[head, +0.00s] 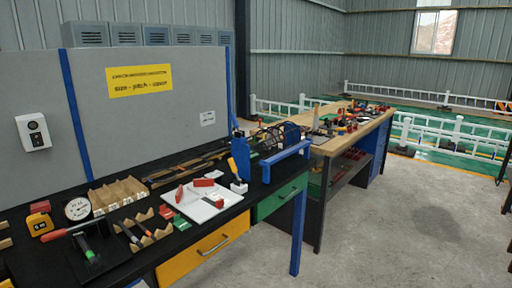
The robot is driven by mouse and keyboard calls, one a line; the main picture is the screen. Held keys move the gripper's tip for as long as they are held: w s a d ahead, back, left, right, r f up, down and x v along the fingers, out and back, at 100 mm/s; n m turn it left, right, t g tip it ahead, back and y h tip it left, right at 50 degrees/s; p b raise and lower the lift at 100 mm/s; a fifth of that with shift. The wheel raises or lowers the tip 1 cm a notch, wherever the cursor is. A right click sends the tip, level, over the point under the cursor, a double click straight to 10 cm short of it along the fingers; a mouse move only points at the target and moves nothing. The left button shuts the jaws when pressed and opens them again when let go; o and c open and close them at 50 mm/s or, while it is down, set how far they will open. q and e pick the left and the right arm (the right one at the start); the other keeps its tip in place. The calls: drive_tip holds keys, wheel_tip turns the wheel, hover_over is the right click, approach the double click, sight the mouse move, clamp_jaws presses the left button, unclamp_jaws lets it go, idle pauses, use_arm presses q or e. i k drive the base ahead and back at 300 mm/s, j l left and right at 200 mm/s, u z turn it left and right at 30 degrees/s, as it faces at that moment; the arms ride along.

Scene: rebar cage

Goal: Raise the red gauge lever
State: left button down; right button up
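A long red lever (72,229) shows at the lower left of the head view, on the black workbench. It lies low, close to level, with its thicker red end to the left. A round white dial gauge (77,208) stands just behind it. A green-and-black handle (84,247) is just in front of the lever, by a dark plate. How the lever joins its mount is too small to tell. Neither of my grippers is in view.
An orange tape measure (40,223) sits left of the gauge, and a wooden slotted rack (118,195) behind it to the right. A notched wooden holder (146,236) with tools is on the right. A white board (208,208) holds red pieces. The concrete floor (390,225) is clear.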

sight(52, 236)
drive_tip(key=i+j+u, duration=0.55)
drive_tip(key=u, duration=0.2)
drive_tip(key=i+u, duration=0.4)
drive_tip(key=i+j, duration=0.05)
